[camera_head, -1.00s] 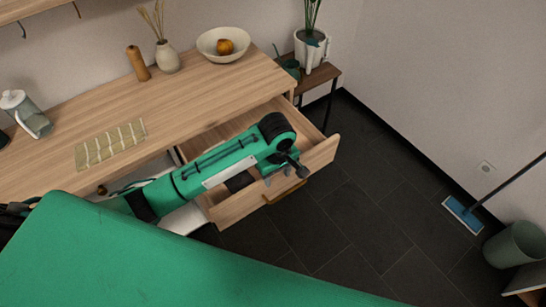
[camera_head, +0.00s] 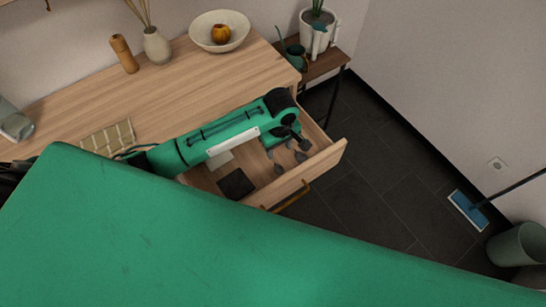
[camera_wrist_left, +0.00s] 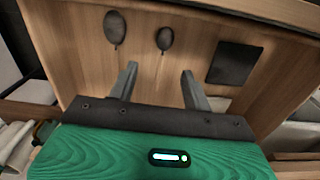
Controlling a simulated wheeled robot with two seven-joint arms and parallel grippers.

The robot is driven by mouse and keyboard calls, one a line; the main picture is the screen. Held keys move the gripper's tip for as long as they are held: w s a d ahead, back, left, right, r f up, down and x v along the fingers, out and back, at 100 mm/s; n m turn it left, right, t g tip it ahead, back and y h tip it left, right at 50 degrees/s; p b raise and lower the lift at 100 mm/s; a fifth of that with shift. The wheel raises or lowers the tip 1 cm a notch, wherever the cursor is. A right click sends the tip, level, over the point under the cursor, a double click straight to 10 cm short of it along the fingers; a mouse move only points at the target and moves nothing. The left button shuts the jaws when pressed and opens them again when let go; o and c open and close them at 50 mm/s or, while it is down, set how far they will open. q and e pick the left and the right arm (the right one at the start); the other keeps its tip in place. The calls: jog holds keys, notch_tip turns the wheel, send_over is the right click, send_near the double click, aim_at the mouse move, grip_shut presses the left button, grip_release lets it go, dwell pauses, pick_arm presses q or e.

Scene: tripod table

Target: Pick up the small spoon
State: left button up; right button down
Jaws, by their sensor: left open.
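The small spoon (camera_wrist_left: 165,38) is dark and lies in the open drawer, its handle running toward the space between my left fingers. A larger dark spoon (camera_wrist_left: 115,27) lies beside it, to its left in the wrist view. In the head view the small spoon (camera_head: 279,169) and the larger spoon (camera_head: 300,157) show near my left gripper (camera_head: 280,151), partly hidden by it. My left gripper (camera_wrist_left: 158,76) is open and empty, its fingers on either side of the small spoon's handle end and apparently above it. My right gripper is not in view.
The drawer (camera_head: 324,158) juts from the wooden cabinet (camera_head: 190,75). A dark square (camera_head: 236,184) lies in it, also in the wrist view (camera_wrist_left: 234,62). On top are a bowl (camera_head: 219,32), a vase (camera_head: 156,47), a wooden bottle (camera_head: 123,54) and a mat (camera_head: 107,138).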

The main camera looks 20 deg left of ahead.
pick_arm(q)
send_over(276, 165)
jog(key=f, duration=0.4)
jog(key=shift+w+d+f, duration=0.2)
jog(key=shift+w+d, duration=0.05)
jog(key=shift+d, duration=0.1)
jog(key=shift+f, duration=0.2)
jog(key=shift+s+a+f+p, duration=0.1)
jog(key=shift+s+f+p, duration=0.1)
jog(key=shift+f, duration=0.2)
jog(key=shift+s+a+f+p, duration=0.1)
jog(key=shift+f+p, duration=0.05)
jog(key=shift+f, duration=0.2)
notch_tip(276, 165, down, 3)
jog(key=shift+a+f, duration=0.15)
jog(key=shift+f, duration=0.15)
jog(key=c, duration=1)
jog(key=shift+c, duration=0.2)
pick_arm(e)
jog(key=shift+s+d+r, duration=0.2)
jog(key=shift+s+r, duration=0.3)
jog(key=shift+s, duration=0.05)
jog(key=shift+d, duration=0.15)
